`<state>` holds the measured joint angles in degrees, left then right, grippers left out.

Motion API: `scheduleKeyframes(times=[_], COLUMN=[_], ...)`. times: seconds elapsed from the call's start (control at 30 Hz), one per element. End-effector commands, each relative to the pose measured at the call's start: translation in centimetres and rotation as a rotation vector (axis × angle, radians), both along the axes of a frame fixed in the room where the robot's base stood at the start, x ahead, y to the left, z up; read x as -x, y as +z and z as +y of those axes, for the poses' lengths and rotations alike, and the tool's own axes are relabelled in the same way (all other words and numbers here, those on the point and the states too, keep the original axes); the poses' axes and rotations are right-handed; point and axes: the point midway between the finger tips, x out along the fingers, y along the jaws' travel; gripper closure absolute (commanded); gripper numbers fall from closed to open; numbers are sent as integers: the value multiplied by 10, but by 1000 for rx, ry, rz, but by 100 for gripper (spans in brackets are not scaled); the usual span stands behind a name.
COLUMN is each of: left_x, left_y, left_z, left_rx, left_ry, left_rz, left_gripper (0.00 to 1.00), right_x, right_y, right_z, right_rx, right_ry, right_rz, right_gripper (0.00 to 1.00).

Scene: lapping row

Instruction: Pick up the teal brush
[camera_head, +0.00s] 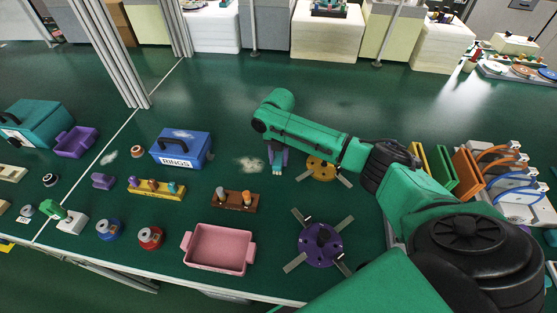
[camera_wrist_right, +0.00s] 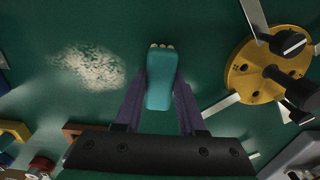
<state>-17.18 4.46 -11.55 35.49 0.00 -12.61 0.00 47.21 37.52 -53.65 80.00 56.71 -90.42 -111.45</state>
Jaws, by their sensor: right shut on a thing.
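The teal brush (camera_wrist_right: 160,84) is between the two purple fingers of my right gripper (camera_wrist_right: 159,95) in the right wrist view, with its pale bristle tips at the far end. The fingers are shut on its sides. In the head view my right gripper (camera_head: 278,157) hangs below the end of the green arm, and only a small part of the brush (camera_head: 277,171) shows between the fingers. I cannot tell whether the bristles touch the green table. My left gripper is not in view.
A pale powder patch (camera_head: 250,164) lies just left of the brush. A yellow disc fixture (camera_head: 321,168) stands close on the right, and a purple one (camera_head: 320,244) nearer. A brown peg block (camera_head: 234,202), pink tray (camera_head: 218,249) and blue RINGS box (camera_head: 181,149) stand left.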

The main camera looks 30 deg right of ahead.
Motion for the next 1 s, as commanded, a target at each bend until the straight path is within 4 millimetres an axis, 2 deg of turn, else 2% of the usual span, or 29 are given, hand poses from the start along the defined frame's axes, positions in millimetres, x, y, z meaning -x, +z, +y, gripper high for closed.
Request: scheduleKeyframes(times=[0.17, 0.27, 0.37, 0.5, 0.6, 0.67, 0.7, 0.83, 1.0], left_x=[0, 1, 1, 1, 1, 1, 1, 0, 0], left_y=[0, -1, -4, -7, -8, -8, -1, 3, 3], left_z=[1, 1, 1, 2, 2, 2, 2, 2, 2], left_rx=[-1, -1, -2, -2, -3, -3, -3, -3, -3], left_ry=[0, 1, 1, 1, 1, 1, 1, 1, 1], left_rz=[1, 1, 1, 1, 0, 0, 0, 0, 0], left_gripper=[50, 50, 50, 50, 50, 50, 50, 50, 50], right_x=[-1, -2, -2, -2, -2, -1, -1, -1, 0], right_y=[16, 39, 72, 127, 160, 175, 188, 200, 200], right_z=[0, 0, 0, 0, 0, 0, -1, 0, 0], right_rx=[-1, -2, -2, -1, -2, -1, 1, 0, -1], right_ry=[0, 2, 0, 0, 0, 1, 0, -1, 0], right_rz=[-3, -6, -9, -8, -7, -5, -5, -2, 1], right_gripper=[100, 100, 100, 100, 100, 100, 100, 100, 100])
